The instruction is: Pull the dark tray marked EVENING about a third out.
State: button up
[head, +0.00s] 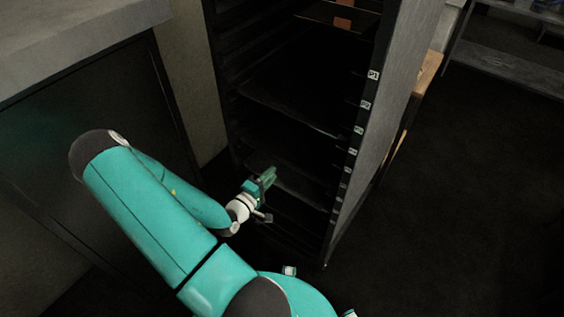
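A tall dark rack (218,60) stands open in front of me, with dark trays or shelves inside at several heights. One dark tray edge (290,115) crosses the middle of the rack. Another tray edge (300,187) crosses lower down, close to my gripper. I cannot read the word EVENING on any of them, so I cannot tell which tray is the marked one. My gripper (268,176) is at the lower left of the rack's open front. Its fingers are small and dim. I cannot tell whether they are open or touching a tray.
Small white number labels (365,105) run down the rack's right upright. A grey side panel (400,90) closes that side. A dark-doored cabinet (90,130) stands close on the left. A shelf unit (510,65) is at the far right. The dark floor (450,210) on the right is clear.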

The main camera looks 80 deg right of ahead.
aim_at(282, 163)
jog(key=shift+x, duration=2.9)
grip_shut()
jog(key=shift+w, duration=0.1)
jog(key=v, duration=2.1)
grip_release()
jog(key=shift+w+a, duration=0.1)
